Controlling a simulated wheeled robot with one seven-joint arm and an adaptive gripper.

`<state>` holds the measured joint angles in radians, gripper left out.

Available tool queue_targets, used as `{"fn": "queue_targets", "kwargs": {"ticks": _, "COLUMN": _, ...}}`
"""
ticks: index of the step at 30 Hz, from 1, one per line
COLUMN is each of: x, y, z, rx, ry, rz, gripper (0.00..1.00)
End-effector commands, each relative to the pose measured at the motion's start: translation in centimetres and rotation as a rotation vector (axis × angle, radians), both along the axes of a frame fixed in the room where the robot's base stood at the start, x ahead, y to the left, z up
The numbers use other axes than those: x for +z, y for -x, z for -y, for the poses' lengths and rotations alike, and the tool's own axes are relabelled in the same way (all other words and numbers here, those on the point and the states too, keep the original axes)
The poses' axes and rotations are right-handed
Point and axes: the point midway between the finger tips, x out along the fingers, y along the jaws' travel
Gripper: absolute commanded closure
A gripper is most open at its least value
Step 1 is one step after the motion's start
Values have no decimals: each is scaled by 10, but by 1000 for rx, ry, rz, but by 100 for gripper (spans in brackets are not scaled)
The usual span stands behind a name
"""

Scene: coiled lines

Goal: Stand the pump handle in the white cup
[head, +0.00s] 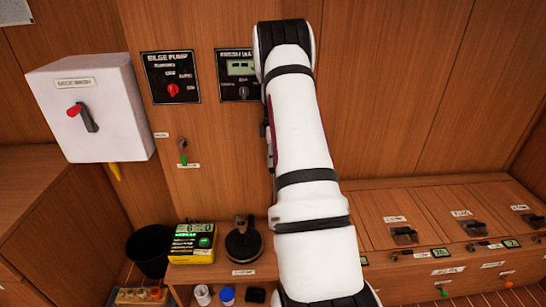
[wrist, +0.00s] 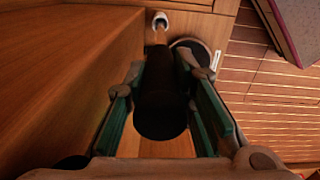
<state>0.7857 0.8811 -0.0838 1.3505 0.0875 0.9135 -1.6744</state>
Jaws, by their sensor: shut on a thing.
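In the wrist view my gripper (wrist: 161,70) has its green-padded fingers on either side of a thick black cylinder, which looks like the grip of the pump handle (wrist: 160,112). My gripper is shut on it. A thin tan shaft seems to run from it toward a small pale end piece at the top; I cannot tell whether that piece belongs to the handle. In the head view a small white cup (head: 202,295) stands on the low shelf at bottom centre-left. My gripper and the handle are hidden behind my white arm there.
A blue-topped container (head: 226,296) and a small black block (head: 255,295) stand right of the cup. Above are a yellow meter (head: 192,243) and a dark round fitting (head: 243,246). A black bucket (head: 148,252) is at left. A white box (head: 90,108) juts from the wall.

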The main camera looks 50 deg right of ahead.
Motion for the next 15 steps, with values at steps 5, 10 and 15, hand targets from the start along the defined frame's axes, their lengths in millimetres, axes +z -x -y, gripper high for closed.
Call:
{"fn": "queue_targets", "kwargs": {"ticks": 5, "x": -4, "y": 0, "z": 0, "rx": 0, "ry": 1, "rz": 1, "gripper": 100}}
{"fn": "queue_targets", "kwargs": {"ticks": 10, "x": -8, "y": 0, "z": 0, "rx": 0, "ry": 1, "rz": 1, "gripper": 100}}
{"fn": "queue_targets", "kwargs": {"ticks": 15, "x": -12, "y": 0, "z": 0, "rx": 0, "ry": 0, "rz": 0, "gripper": 100}}
